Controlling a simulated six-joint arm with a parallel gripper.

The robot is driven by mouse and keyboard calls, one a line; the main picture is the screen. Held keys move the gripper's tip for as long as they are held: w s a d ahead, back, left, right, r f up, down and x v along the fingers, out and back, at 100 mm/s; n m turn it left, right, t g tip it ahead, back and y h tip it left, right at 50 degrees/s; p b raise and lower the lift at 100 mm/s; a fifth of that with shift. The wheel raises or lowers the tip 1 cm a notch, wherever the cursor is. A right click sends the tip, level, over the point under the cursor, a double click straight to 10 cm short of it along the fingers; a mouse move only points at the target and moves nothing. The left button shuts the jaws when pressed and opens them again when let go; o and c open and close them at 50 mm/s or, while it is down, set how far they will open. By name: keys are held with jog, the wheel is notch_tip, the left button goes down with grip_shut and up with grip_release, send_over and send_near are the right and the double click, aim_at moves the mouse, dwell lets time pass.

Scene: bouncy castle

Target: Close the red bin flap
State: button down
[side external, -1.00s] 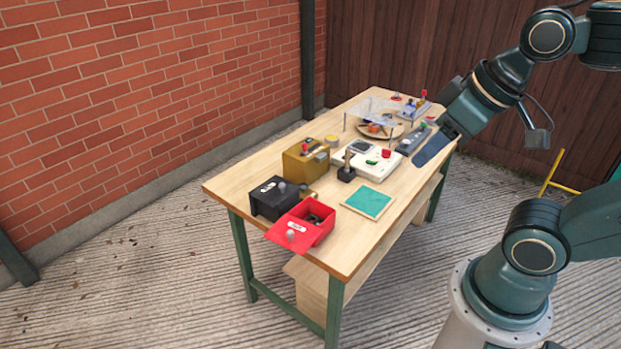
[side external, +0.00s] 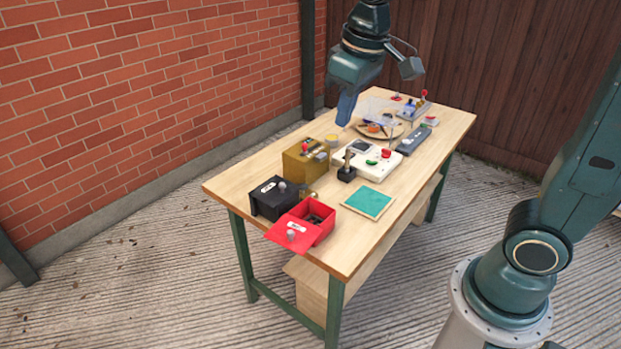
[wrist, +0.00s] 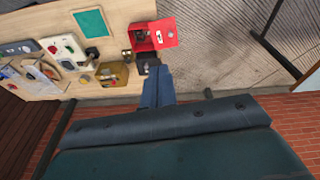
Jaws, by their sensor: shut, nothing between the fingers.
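The red bin (side external: 318,226) stands at the near left end of the table, with dark items inside. Its red flap (side external: 288,234) is open, folded out flat toward the table's edge, with a grey knob and white label. In the wrist view the red bin (wrist: 143,37) shows at the top middle with its flap (wrist: 164,33) spread to the right. My gripper (side external: 343,120) is shut and empty, pointing down above the far half of the table, well away from the bin. Its blue fingers show in the wrist view (wrist: 158,75).
A black bin (side external: 272,200) sits directly beside the red bin. A brass-coloured box (side external: 303,166), a black joystick (side external: 346,172), a white panel (side external: 368,160) and a teal mat (side external: 368,202) stand farther along. A clear-topped stand (side external: 375,108) is near my gripper.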

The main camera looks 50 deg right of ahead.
jog(key=w+a+f+n+g, duration=0.1)
jog(key=w+f, duration=0.3)
jog(key=w, duration=0.2)
jog(key=w+a+f+g, duration=0.2)
jog(key=w+f, duration=0.2)
jog(key=w, duration=0.3)
jog(key=n+g, duration=0.1)
jog(key=g, duration=0.1)
send_over(284, 239)
jog(key=w+a, duration=0.2)
jog(key=w, duration=0.5)
jog(key=w+f+x, duration=0.1)
jog(key=w+x, duration=0.2)
jog(key=x, duration=1.1)
jog(key=shift+w+a+f+h, duration=0.3)
jog(key=shift+a+f+h, duration=0.05)
jog(key=shift+f+h, duration=0.05)
jog(key=x, duration=0.6)
jog(key=s+x, duration=0.1)
jog(key=x, duration=0.3)
jog(key=shift+d+r, duration=0.15)
jog(key=shift+s+d+r, duration=0.15)
jog(key=shift+s+d, duration=0.05)
jog(key=shift+s, duration=0.5)
jog(key=shift+s+d+r, duration=0.15)
jog(key=shift+s+d, duration=0.1)
jog(key=shift+s, duration=0.45)
jog(key=shift+s+n, duration=0.1)
jog(key=shift+n, duration=0.2)
